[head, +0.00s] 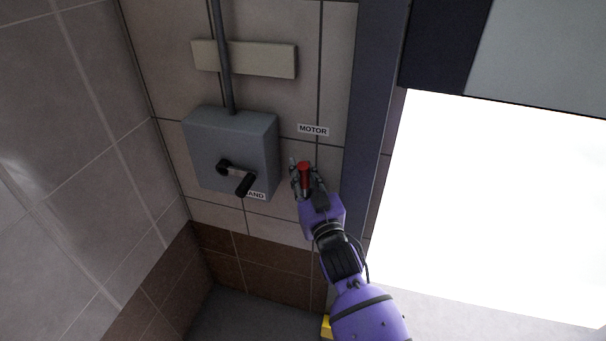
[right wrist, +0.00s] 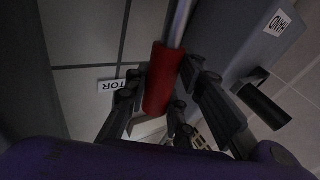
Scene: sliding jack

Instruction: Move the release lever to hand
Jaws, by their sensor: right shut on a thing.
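The release lever has a red grip (head: 305,172), which shows just below the MOTOR label (head: 313,130) and right of the grey box. My right gripper (head: 306,181) is shut on this red grip. In the right wrist view the red grip (right wrist: 163,82) lies between the fingers, and a bare metal rod (right wrist: 181,22) runs on from its far end. The HAND label (head: 256,195) sits at the lower edge of the box, partly hidden by the black crank; it also shows in the right wrist view (right wrist: 278,22). My left gripper is not in view.
The grey box (head: 254,137) on the tiled wall carries a black crank handle (head: 241,180), close to the left of my right gripper. A dark upright post (head: 374,110) and a bright opening (head: 490,200) are on the right.

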